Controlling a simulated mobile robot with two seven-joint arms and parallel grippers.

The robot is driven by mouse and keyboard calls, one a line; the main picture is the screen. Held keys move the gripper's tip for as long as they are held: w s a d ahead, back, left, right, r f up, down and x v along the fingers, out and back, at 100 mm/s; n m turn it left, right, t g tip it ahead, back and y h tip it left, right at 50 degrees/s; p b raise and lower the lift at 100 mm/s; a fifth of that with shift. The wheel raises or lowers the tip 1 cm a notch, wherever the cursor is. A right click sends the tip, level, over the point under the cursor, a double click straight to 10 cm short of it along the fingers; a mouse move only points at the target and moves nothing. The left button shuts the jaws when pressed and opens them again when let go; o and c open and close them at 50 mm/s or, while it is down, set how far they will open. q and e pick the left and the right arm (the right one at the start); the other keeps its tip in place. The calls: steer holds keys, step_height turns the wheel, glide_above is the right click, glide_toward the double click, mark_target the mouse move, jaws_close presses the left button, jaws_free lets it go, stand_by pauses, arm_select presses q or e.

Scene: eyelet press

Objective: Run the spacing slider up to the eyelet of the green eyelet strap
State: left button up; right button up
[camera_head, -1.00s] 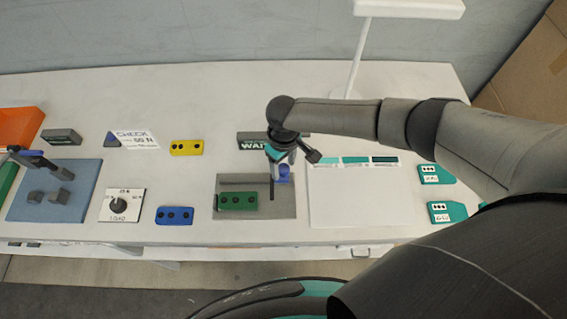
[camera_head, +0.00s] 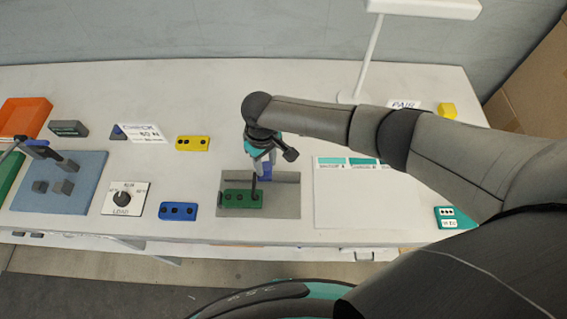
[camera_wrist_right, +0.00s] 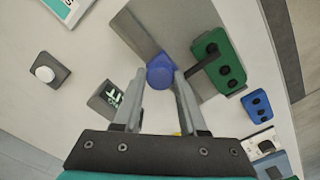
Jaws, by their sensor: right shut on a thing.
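The green eyelet strap (camera_head: 232,200) lies on a grey metal plate (camera_head: 285,205) and has a row of dark holes along it; it also shows in the wrist view (camera_wrist_right: 213,65). The spacing slider has a blue knob (camera_wrist_right: 160,72) and a thin dark pointer (camera_wrist_right: 200,62). My right gripper (camera_wrist_right: 160,75) is shut on the blue knob, one finger on each side. The pointer's tip meets the strap near the end hole in the wrist view. In the head view the blue knob (camera_head: 266,171) is partly hidden by the gripper (camera_head: 262,160). My left gripper is not in view.
A blue holed block (camera_head: 177,211) and a load dial (camera_head: 122,199) stand left of the plate; a yellow block (camera_head: 192,143) is behind them. A white sheet (camera_head: 350,205) is on the right, with a teal block (camera_head: 458,216) beyond it.

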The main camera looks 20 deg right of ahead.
steer(key=a, duration=0.2)
steer(key=w+a+b, duration=0.1)
steer(key=a, duration=0.1)
steer(key=shift+w+a, duration=0.1)
steer(key=shift+w+a+r, duration=0.1)
steer(key=shift+a+r, duration=0.05)
steer(key=shift+a, duration=0.35)
steer(key=o, duration=0.7)
steer(key=shift+a, duration=0.1)
steer(key=o, duration=0.4)
steer(key=shift+a, duration=0.1)
steer(key=shift+o, duration=0.2)
steer(key=shift+d, duration=0.25)
